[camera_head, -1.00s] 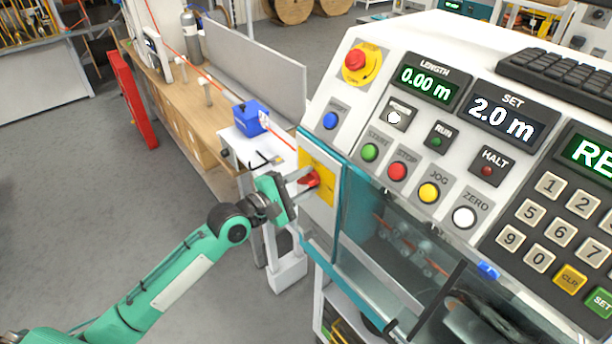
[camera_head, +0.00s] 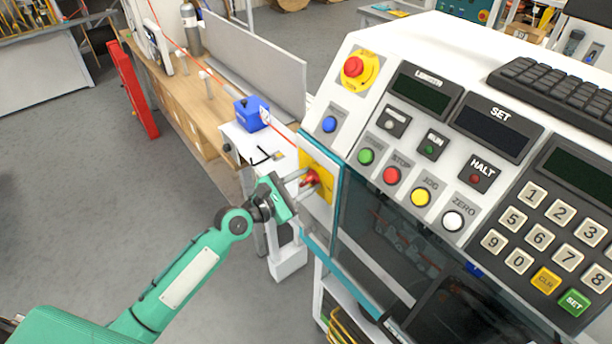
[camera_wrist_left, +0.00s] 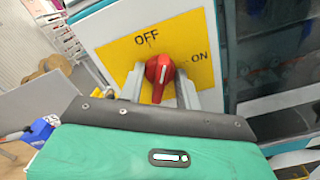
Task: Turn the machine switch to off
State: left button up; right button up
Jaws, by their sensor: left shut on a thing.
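The red machine switch (camera_head: 313,178) sits on a yellow plate (camera_head: 325,187) on the left side of the machine. In the left wrist view the red knob (camera_wrist_left: 161,72) has a white mark pointing up, roughly toward the word OFF; the word ON is to its right. My left gripper (camera_head: 305,183) is at the switch, shut on the knob, with one finger on each side of it in the left wrist view (camera_wrist_left: 159,84). The machine's displays (camera_head: 498,127) are dark. My right gripper is not in view.
The control panel has a red emergency button (camera_head: 354,67), coloured push buttons and a keypad (camera_head: 540,232). Open grey floor (camera_head: 75,190) lies to the left.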

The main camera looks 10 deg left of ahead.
pick_arm(q)
jog(key=shift+n+p, duration=1.85)
jog(key=shift+n, duration=0.65)
jog(key=o, duration=0.7)
jog(key=shift+o, duration=0.2)
jog(key=shift+v, duration=1.95)
jog(key=b+v, duration=0.1)
jog(key=v, duration=0.3)
jog(key=shift+a, duration=0.1)
